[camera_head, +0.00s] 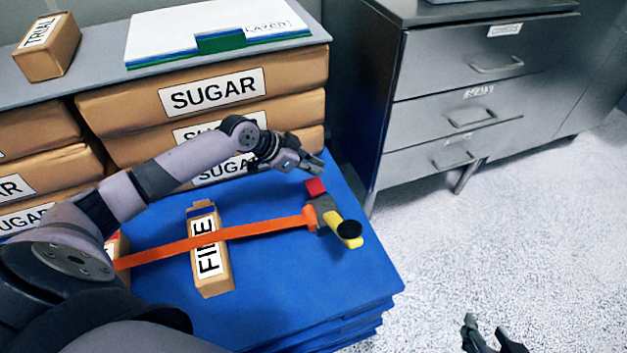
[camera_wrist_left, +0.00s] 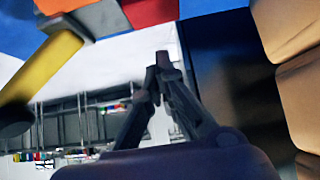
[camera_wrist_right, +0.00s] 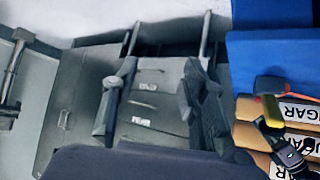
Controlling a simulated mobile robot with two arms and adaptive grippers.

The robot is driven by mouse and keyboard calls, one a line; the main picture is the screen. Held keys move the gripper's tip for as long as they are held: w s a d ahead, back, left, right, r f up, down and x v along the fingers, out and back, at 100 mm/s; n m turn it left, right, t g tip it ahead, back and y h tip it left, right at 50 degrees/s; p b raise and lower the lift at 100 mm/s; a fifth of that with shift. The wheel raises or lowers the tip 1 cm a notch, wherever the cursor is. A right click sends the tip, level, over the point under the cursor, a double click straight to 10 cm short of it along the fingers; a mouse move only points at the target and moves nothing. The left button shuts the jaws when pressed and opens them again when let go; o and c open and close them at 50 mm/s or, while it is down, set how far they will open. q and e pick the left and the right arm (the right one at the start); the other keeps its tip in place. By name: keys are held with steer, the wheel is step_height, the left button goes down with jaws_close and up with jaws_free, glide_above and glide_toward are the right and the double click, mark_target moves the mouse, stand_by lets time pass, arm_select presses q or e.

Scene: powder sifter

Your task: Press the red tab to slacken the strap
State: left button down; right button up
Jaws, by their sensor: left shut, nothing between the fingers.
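The red tab (camera_head: 315,187) sticks up at the back of the grey buckle (camera_head: 324,211) on the blue stack. The buckle has a yellow lever (camera_head: 335,222) with a black end and joins the orange strap (camera_head: 180,246). My left gripper (camera_head: 315,163) is shut and empty, just behind the red tab and apparently apart from it. The left wrist view shows the tab (camera_wrist_left: 150,10) and lever (camera_wrist_left: 42,68) at the top, beyond the closed fingertips (camera_wrist_left: 158,68). My right gripper (camera_head: 486,330) is open and empty, low over the floor; its spread fingers (camera_wrist_right: 155,85) show in its wrist view.
The strap crosses a box marked FINE (camera_head: 213,275) on the blue stack (camera_head: 360,285). SUGAR packs (camera_head: 290,75) stand behind my left arm. A grey drawer cabinet (camera_head: 430,115) is at the back right.

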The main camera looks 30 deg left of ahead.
mark_target(320, 186)
arm_select(q)
step_height(320, 186, down, 4)
steer(key=shift+r+b, duration=0.2)
steer(key=shift+b, duration=0.3)
steer(key=shift+f, duration=0.25)
arm_select(e)
steer(key=w+a+r+t+y, duration=0.1)
steer(key=w+a+r+t, duration=0.1)
steer(key=w+r+t, duration=0.2)
steer(key=shift+w+r, duration=0.35)
steer(key=shift+r, duration=0.25)
arm_select(q)
steer(key=shift+f, duration=0.95)
arm_select(e)
steer(key=shift+w+a+r+t, duration=0.1)
steer(key=shift+w+r+t, duration=0.15)
steer(key=shift+r, duration=0.25)
arm_select(q)
steer(key=v, duration=1.2)
